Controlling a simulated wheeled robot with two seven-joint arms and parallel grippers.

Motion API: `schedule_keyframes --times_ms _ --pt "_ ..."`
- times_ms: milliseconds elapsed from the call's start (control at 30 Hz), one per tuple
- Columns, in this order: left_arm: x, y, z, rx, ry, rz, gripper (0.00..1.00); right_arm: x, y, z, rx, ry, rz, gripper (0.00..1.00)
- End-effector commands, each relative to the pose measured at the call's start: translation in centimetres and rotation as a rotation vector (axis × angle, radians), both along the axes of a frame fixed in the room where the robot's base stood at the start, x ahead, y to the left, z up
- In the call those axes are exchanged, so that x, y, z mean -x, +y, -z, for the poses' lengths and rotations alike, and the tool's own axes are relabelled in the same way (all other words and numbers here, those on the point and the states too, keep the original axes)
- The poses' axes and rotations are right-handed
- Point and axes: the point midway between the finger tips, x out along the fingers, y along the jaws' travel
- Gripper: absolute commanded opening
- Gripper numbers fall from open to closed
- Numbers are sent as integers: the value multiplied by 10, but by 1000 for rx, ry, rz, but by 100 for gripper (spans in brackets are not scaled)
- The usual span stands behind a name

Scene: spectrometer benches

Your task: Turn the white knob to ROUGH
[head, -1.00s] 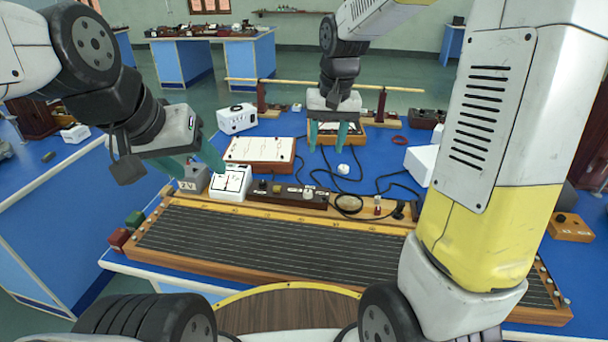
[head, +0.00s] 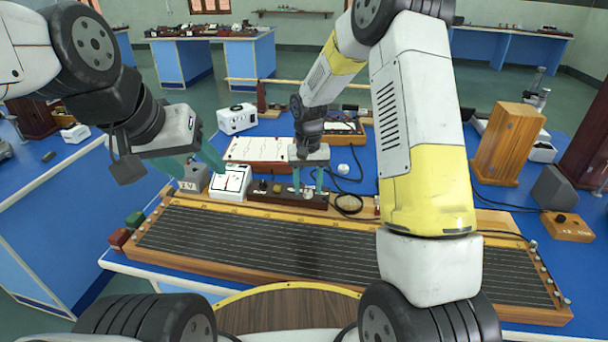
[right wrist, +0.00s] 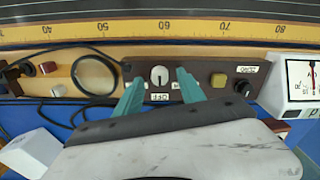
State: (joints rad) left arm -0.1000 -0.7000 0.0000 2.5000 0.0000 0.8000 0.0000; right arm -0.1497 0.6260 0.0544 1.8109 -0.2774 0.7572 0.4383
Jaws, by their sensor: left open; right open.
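The white knob (right wrist: 159,75) sits on a dark panel (right wrist: 208,78), with a dark line on its face running up and down in the right wrist view. I cannot tell which end of the line is the pointer. A label reading OFF (right wrist: 160,97) lies just below it there; the side labels are partly hidden by my fingers. My right gripper (right wrist: 159,77) is open, one teal finger on each side of the knob, with visible gaps. In the head view my right gripper (head: 308,184) is over the panel. My left gripper (head: 204,170) is open near the white meter (head: 230,183).
A long wooden wire board (head: 300,240) lies in front of the panel. A yellow-topped button (right wrist: 218,80) and a black knob (right wrist: 243,87) are on the same panel. A black cable loop (right wrist: 95,75) lies beside it. A white-topped box (head: 258,150) stands behind.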

Motion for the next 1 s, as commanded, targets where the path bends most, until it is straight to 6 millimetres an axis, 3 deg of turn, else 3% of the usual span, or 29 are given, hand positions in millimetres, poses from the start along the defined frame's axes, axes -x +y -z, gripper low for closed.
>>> schedule_keyframes --times_ms 367,600,1000 --pt "0 0 0 0 0 0 58 0 0 8 0 -1 0 47" --pt "0 0 0 0 0 0 58 0 0 7 -1 -1 0 0" --pt "0 0 0 0 0 0 58 0 0 7 -1 -1 -46 0"
